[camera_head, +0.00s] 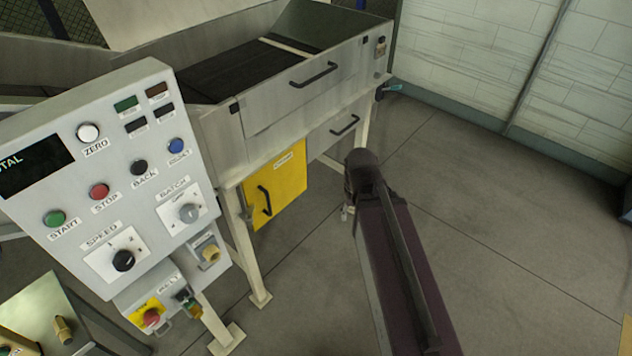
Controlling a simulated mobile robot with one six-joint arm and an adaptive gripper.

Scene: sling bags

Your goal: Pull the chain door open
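A yellow door (285,178) with a small label, too small to read, sits below the grey machine's trough. It looks shut. It carries a black vertical handle (265,201) near its left edge. My arm reaches up from the bottom of the view, to the right of the door. Only a small part of my gripper (347,213) shows, below the arm's dark end joint. It appears to the right of the yellow door and apart from the handle. Its fingers are mostly hidden, so I cannot tell whether it is open.
The machine's grey trough (310,103) has two more black handles. Pale legs (242,248) stand on the floor left of my arm. A control panel (120,170) with buttons and knobs fills the left. Open grey floor (500,215) lies right, up to a pale wall.

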